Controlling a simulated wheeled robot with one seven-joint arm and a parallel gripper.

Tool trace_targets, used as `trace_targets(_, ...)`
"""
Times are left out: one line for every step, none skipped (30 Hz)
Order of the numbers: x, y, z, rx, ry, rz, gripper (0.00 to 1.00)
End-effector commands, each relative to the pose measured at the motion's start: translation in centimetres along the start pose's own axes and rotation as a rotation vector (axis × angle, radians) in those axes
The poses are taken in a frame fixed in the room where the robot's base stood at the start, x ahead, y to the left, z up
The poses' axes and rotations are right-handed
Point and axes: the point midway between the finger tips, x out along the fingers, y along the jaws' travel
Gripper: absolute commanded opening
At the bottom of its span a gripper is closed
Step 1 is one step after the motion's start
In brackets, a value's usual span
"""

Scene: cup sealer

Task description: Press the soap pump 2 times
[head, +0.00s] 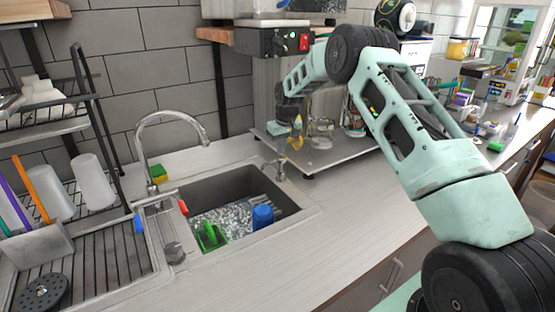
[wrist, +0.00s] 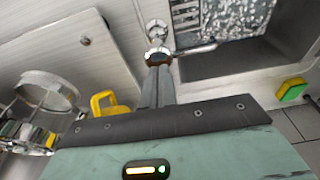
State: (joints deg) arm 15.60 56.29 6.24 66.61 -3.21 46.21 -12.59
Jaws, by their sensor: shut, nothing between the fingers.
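The soap pump (head: 281,170) is a small metal dispenser on the counter at the right rim of the sink. In the wrist view the soap pump (wrist: 190,50) shows a round metal top and a thin spout pointing right. My gripper (wrist: 158,72) is shut and empty. Its fingertips overlap the near side of the pump in the wrist view; whether they touch it I cannot tell. In the head view my arm reaches in from the right, and the fingertips are too small to make out clearly.
The sink (head: 240,185) holds a blue cup (head: 262,216) and a green item (head: 211,236). A metal tray with glassware (head: 320,130) and a yellow-handled item (wrist: 104,103) are close to my gripper. The front counter is clear.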

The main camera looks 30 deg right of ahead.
Motion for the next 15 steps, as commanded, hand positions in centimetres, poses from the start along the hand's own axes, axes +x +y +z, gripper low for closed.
trace_targets(0.0,0.0,0.0,0.0,0.0,0.0,0.0)
trace_targets(0.0,0.0,0.0,0.0,0.0,0.0,0.0)
trace_targets(-0.1,0.0,0.0,0.0,0.001,0.0,0.0)
trace_targets(-0.1,0.0,-0.1,0.0,0.001,0.0,0.0)
trace_targets(-0.2,0.0,-0.1,0.0,0.001,0.0,0.0)
trace_targets(-0.4,0.0,-0.1,0.0,0.001,0.0,0.0)
trace_targets(-0.6,0.0,-0.2,0.0,0.001,0.0,0.0)
trace_targets(-0.9,0.0,-0.2,0.0,0.001,0.0,0.0)
trace_targets(-1.2,0.0,-0.3,0.0,0.001,0.0,0.0)
trace_targets(-1.5,0.0,-0.3,0.0,0.001,0.0,0.0)
trace_targets(-1.8,0.0,-0.4,0.0,0.001,0.0,0.0)
trace_targets(-2.2,0.0,-0.5,0.0,0.001,0.0,0.0)
trace_targets(-2.5,0.0,-0.5,0.0,0.001,0.0,0.0)
trace_targets(-2.8,0.0,-0.6,0.0,0.001,0.0,0.0)
trace_targets(-3.2,0.0,-0.7,0.0,0.001,0.0,0.0)
